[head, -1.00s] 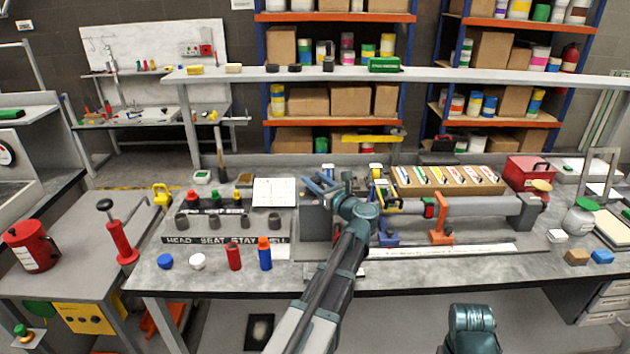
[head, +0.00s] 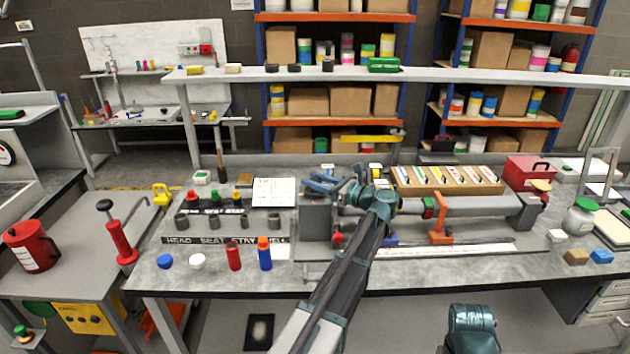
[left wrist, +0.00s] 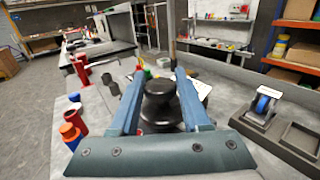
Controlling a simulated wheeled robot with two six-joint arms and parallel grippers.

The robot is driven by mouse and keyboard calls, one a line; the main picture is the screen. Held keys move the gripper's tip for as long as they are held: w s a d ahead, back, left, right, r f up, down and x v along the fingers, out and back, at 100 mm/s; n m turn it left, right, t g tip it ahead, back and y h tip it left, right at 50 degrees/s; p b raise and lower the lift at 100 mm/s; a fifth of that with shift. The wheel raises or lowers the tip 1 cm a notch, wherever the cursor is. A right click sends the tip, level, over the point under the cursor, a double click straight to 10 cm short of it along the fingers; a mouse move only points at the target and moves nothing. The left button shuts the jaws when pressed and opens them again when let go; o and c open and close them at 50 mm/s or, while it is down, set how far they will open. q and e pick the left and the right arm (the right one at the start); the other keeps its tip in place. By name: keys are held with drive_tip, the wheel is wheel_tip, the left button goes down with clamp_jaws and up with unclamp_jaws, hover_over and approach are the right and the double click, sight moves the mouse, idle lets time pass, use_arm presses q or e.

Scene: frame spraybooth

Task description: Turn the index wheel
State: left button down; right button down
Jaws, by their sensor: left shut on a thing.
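My left gripper (head: 322,182) reaches in from the right over the grey block at the left end of the bench fixture (head: 315,218). In the left wrist view its two blue fingers (left wrist: 160,90) are closed around a black round stepped knob (left wrist: 160,112), one finger on each side. I take this knob to be part of the index wheel; in the head view my gripper and wrist hide it. A grey tube (head: 475,206) runs right from the fixture, past an orange clamp (head: 440,230).
On the bench left of the fixture are several dark cups (head: 213,221), a red bottle (head: 233,257) and a blue bottle (head: 264,254). A wooden tray of cards (head: 448,189) and a red box (head: 525,172) stand behind the tube. A shelf board (head: 470,75) spans above.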

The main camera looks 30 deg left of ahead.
use_arm(q)
drive_tip(key=shift+c, duration=1.9)
unclamp_jaws()
drive_tip(key=d, duration=1.3)
drive_tip(key=shift+s+d, duration=0.4)
drive_tip(key=shift+s, duration=0.05)
